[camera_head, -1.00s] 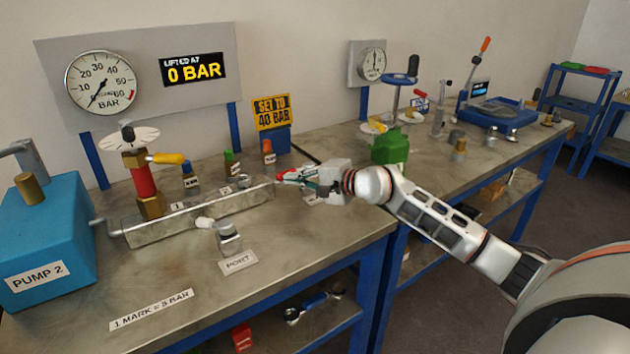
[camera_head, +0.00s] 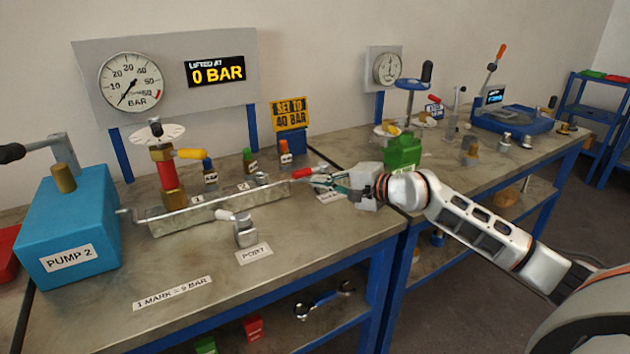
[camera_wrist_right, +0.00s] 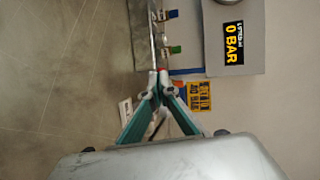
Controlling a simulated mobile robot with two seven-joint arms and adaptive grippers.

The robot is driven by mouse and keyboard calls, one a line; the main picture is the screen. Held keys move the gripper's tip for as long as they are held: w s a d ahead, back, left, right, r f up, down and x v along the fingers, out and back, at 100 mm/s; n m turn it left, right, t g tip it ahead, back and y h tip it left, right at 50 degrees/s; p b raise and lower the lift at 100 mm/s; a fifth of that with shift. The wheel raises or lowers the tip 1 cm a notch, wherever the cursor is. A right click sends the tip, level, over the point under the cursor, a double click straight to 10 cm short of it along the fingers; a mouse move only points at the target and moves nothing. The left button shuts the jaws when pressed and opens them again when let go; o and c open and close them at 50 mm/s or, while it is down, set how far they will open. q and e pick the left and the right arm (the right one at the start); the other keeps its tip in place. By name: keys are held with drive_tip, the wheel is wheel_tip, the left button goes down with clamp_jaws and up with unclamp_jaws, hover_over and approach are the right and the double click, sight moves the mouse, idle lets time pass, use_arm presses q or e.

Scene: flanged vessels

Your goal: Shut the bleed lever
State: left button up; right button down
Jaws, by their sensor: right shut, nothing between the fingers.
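The red-handled lever (camera_head: 302,173) at the right end of the grey manifold block (camera_head: 215,207) appears to be the bleed lever. Its red grip points right, roughly in line with the block. My right gripper (camera_head: 316,179) is shut and empty, its fingertips close beside the red grip. In the right wrist view the closed fingertips (camera_wrist_right: 158,88) are just below a bit of red (camera_wrist_right: 162,70). I cannot tell whether they touch it. A white label (camera_head: 330,196) lies partly hidden under the gripper. My left gripper is not in view.
The blue pump (camera_head: 68,225) stands at left. A yellow-handled valve (camera_head: 192,154) and a white-handled port valve (camera_head: 240,222) stand by the block. The gauge (camera_head: 131,82) needle points low left; the display (camera_head: 216,71) reads 0 BAR.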

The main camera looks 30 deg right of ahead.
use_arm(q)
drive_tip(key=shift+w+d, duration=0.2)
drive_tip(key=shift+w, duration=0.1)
use_arm(e)
drive_tip(key=s+r, duration=0.1)
drive_tip(key=s, duration=0.5)
drive_tip(key=shift+s+d+r, duration=0.25)
drive_tip(key=shift+a, duration=0.1)
